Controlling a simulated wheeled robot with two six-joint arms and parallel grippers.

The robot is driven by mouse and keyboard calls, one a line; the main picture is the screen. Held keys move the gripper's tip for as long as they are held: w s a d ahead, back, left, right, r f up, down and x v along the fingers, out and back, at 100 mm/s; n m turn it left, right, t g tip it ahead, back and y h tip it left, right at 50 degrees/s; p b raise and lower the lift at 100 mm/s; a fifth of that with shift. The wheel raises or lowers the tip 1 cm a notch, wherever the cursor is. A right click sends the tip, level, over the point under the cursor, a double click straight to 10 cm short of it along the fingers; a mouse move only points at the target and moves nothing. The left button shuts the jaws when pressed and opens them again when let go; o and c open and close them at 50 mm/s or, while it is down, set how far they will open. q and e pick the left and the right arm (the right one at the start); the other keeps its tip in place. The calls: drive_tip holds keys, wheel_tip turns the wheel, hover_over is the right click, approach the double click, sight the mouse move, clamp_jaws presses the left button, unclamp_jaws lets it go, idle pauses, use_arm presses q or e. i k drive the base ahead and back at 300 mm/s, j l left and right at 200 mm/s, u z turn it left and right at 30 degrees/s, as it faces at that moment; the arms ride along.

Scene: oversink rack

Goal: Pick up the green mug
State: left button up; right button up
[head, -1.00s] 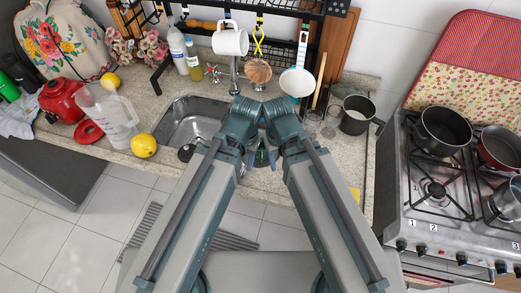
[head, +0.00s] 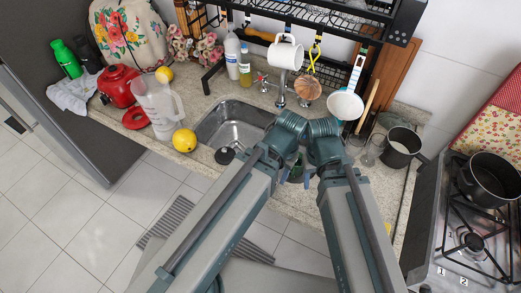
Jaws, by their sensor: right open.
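No green mug can be made out clearly. A small dark green thing (head: 296,172) shows in the gap between my two wrists, at the counter's front edge, and is too covered to identify. My right gripper (head: 308,177) is open and mostly hidden under my right wrist, close to that green thing. My left gripper is largely hidden behind my left wrist, and its jaws cannot be read. A white mug (head: 286,54) hangs from the black rack (head: 330,17) above the sink.
The sink (head: 232,122) lies left of my wrists. A pot (head: 402,146) and glasses stand right. The stove (head: 465,245) is at far right.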

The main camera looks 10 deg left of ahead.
sight(297, 171)
drive_tip(key=j+z, duration=0.1)
drive_tip(key=z, duration=0.3)
drive_tip(key=j+z, duration=0.15)
drive_tip(key=z, duration=0.25)
drive_tip(key=j+z, duration=0.15)
drive_tip(key=z, duration=0.3)
drive_tip(key=j+z, duration=0.1)
drive_tip(key=z, duration=0.3)
drive_tip(key=k+j+z, duration=0.1)
drive_tip(key=z, duration=0.3)
drive_tip(key=k+j+z, duration=0.7)
drive_tip(key=k+j, duration=0.15)
drive_tip(key=k, duration=0.15)
drive_tip(key=k+j, duration=0.1)
drive_tip(key=k, duration=0.2)
